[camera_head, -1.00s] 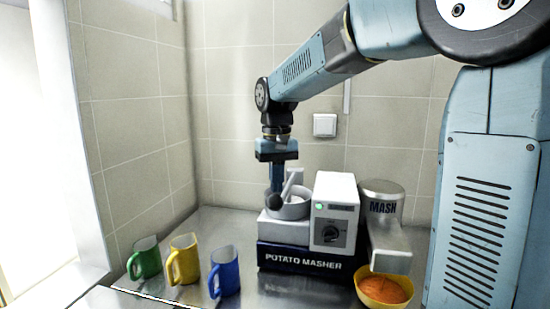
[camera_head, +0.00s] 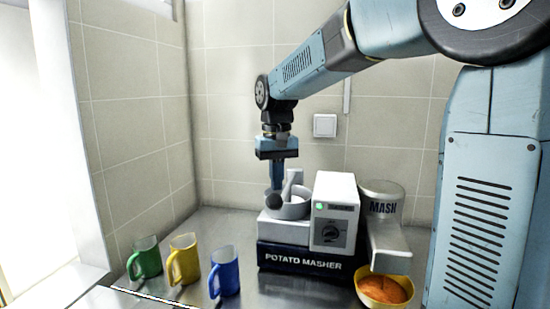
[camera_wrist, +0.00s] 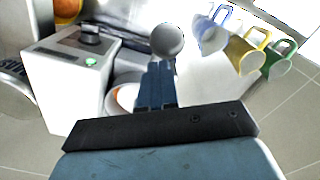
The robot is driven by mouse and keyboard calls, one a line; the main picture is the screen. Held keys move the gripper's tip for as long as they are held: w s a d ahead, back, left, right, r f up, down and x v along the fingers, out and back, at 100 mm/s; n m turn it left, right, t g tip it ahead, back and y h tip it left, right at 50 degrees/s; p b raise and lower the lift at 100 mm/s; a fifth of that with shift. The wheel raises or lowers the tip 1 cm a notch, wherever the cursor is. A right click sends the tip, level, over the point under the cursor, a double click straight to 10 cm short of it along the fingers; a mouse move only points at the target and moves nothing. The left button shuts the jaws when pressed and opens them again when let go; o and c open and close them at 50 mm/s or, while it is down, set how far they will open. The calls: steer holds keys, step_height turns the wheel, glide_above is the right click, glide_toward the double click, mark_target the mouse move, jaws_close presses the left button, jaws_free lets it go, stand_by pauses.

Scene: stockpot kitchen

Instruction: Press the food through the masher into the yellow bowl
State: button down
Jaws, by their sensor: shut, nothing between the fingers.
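The white potato masher (camera_head: 333,200) stands on the counter with a dark base, a dial and a lit green button. Its white hopper (camera_head: 298,208) is at the left, with a pale lever ending in a grey ball knob (camera_head: 273,202). Some orange food shows at the hopper in the wrist view (camera_wrist: 127,97). The yellow bowl (camera_head: 370,298) sits under the spout at the right and holds orange mash (camera_head: 388,289). My gripper (camera_head: 276,187) is shut and empty, fingers pointing down just behind the knob and by the hopper. Whether it touches the knob I cannot tell.
A green mug (camera_head: 148,258), a yellow mug (camera_head: 185,260) and a blue mug (camera_head: 226,274) stand left of the masher. A metal cylinder marked MASH (camera_head: 382,203) is at the masher's right. Tiled walls stand behind and left. Counter space lies between the mugs and masher.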

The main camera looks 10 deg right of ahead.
step_height(320, 180, up, 15)
stand_by(1.8)
steer(key=shift+f, duration=0.1)
stand_by(0.6)
steer(key=s+d+f+t, duration=0.2)
steer(key=s+d+f, duration=0.2)
steer(key=s+f, duration=0.2)
steer(key=s+d+f+m+t, duration=0.1)
steer(key=s+d+f, duration=0.3)
steer(key=s+f, duration=0.2)
steer(key=s+d+f+t, duration=0.2)
steer(key=s+d+f, duration=0.2)
steer(key=s, duration=0.5)
step_height(320, 180, down, 2)
steer(key=shift+s+f+m+t, duration=0.1)
steer(key=shift+s+m+t, duration=0.2)
steer(key=shift+s, duration=0.1)
stand_by(0.5)
